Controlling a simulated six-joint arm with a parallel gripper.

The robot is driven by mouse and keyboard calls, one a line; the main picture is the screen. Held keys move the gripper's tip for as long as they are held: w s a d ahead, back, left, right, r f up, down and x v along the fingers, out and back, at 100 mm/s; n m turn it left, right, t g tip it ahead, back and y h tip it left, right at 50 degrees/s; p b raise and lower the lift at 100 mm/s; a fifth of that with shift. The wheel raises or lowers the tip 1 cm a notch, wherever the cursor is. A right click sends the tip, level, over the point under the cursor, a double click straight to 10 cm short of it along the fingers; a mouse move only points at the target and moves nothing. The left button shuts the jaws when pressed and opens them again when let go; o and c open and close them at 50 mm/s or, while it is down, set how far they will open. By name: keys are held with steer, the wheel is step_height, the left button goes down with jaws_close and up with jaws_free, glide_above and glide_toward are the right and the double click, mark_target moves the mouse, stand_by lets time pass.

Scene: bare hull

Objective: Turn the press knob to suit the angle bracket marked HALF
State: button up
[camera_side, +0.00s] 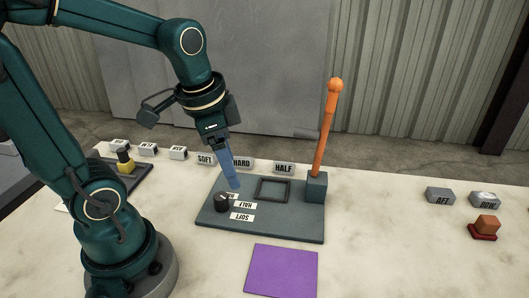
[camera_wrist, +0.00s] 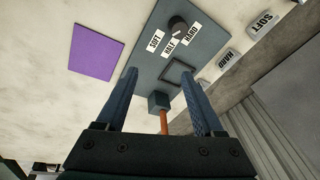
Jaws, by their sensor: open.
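The black press knob (camera_side: 222,203) sits at the left of the grey-green press base (camera_side: 290,230), beside white labels SOFT, HALF and HARD. The knob (camera_wrist: 177,23) is also in the wrist view, with the labels fanned below it; I cannot tell surely which one its pointer faces. The grey piece marked HALF (camera_side: 283,168) stands behind the base, right of the HARD piece (camera_side: 242,164) and SOFT piece (camera_side: 205,159). My gripper (camera_side: 235,186) is open and empty, above the base near the knob. Its blue fingers (camera_wrist: 158,76) are apart in the wrist view.
An orange lever (camera_side: 326,130) rises from a block at the base's right. A square frame (camera_side: 273,190) lies on the base. A purple mat (camera_side: 281,270) lies in front.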

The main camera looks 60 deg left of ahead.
mark_target(220, 195)
steer(key=a+f+g, duration=0.1)
steer(key=a+f, duration=0.1)
steer(key=a+f+n+g, duration=0.1)
steer(key=a+f, duration=0.1)
steer(key=f, duration=0.1)
steer(key=shift+a+g+h, duration=0.4)
steer(key=shift+s+a+f+n, duration=0.1)
steer(key=shift+a+f+n, duration=0.1)
steer(key=shift+n, duration=0.1)
steer(key=shift+f, duration=2.5)
jaws_close()
